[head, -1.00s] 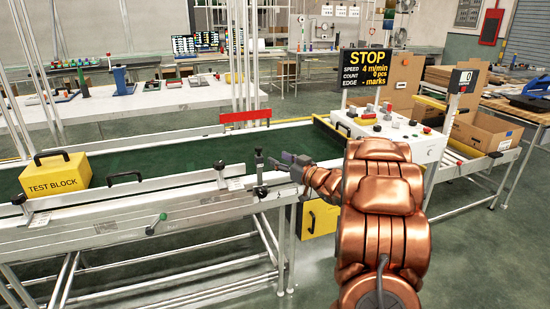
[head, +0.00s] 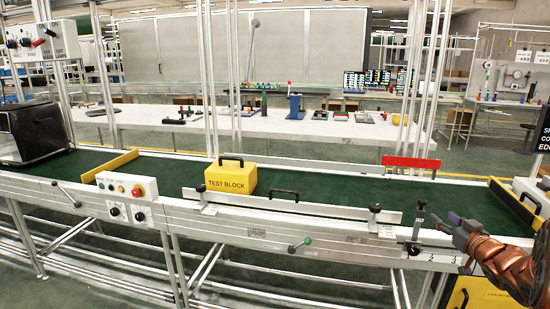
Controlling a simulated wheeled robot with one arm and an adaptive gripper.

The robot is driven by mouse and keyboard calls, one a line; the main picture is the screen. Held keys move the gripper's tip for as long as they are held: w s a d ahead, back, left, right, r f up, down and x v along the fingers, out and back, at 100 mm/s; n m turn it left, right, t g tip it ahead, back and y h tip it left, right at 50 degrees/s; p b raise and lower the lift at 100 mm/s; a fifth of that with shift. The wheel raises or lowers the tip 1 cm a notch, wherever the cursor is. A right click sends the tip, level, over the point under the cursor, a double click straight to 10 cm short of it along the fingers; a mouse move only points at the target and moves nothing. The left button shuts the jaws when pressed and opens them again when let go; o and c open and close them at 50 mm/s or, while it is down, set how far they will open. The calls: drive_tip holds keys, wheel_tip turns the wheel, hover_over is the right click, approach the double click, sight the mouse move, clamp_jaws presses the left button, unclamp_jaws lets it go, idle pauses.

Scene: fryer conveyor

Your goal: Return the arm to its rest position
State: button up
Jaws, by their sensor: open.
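My gripper (head: 447,222) is at the lower right of the head view, at the end of my copper-coloured arm. It is small in the picture, its jaws are apart, and nothing shows between them. It points left, close to a black-topped clamp post (head: 418,222) on the conveyor's front rail; I cannot tell whether they touch. The arm reaches in from the right edge, and its rear part is out of view.
A green-belted conveyor (head: 330,183) runs across the view, with a yellow test block (head: 230,178) on it. A control box (head: 127,187) with buttons is on the front rail at left. A red plate (head: 411,162) stands at the far rail. A dark machine (head: 32,132) is at far left.

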drive_tip(key=s+a+f+g, duration=0.3)
drive_tip(key=s+a+g, duration=0.55)
drive_tip(key=s, duration=0.75)
drive_tip(key=s+a+f+m+g+h, duration=0.15)
drive_tip(key=s+a+g, duration=0.35)
drive_tip(key=s+a, duration=0.85)
drive_tip(key=s+a+f+g, duration=0.5)
drive_tip(key=s+a, duration=0.4)
drive_tip(key=s, duration=0.9)
wheel_tip(320, 180, up, 16)
drive_tip(key=p, duration=1.3)
drive_tip(key=shift+w+a+r+p, duration=0.15)
drive_tip(key=shift+w+a+p, duration=0.1)
drive_tip(key=shift+w+p, duration=0.15)
drive_tip(key=shift+g, duration=0.25)
